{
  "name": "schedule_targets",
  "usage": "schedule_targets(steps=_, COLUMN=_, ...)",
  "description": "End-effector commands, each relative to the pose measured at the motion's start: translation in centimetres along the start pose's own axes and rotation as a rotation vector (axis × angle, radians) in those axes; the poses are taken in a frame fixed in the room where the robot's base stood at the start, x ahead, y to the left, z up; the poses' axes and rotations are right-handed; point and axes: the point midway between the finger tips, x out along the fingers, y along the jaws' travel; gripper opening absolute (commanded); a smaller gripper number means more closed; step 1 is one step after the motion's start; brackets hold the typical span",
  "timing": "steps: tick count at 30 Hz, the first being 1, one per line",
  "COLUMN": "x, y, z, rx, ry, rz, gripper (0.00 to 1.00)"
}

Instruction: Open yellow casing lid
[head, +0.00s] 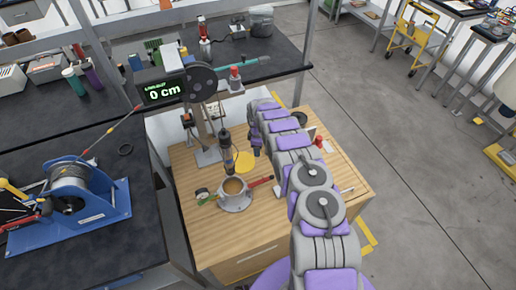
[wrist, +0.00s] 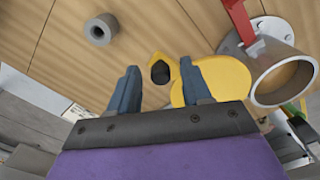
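The yellow casing lid (wrist: 222,78) is a flat, rounded yellow piece with a narrower part beside a dark round opening (wrist: 160,70). It lies over the wooden bench top, and the right finger overlaps part of it in the wrist view. In the head view the yellow lid (head: 244,162) shows just left of my gripper. My gripper (wrist: 159,66) is open, with its two fingers apart and nothing held between them. It also shows in the head view (head: 257,149), pointing down at the bench. I cannot tell whether a finger touches the lid.
A metal cup-shaped holder (head: 235,195) with a red handle (wrist: 238,18) stands near the lid. A grey ring (wrist: 101,30) lies on the wood. A stand with a dark wheel (head: 200,82) rises behind. A blue winch (head: 72,200) sits on the left bench.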

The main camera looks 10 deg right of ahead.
Motion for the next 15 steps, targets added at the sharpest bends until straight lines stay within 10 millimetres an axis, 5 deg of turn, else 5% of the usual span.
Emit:
schedule_targets(steps=8, x=-0.4, y=0.0, z=0.0, rx=0.000, ry=0.001, rz=0.001, gripper=0.48)
schedule_targets(steps=15, x=-3.6, y=0.1, z=0.0, rx=0.000, ry=0.000, rz=0.002, gripper=0.48)
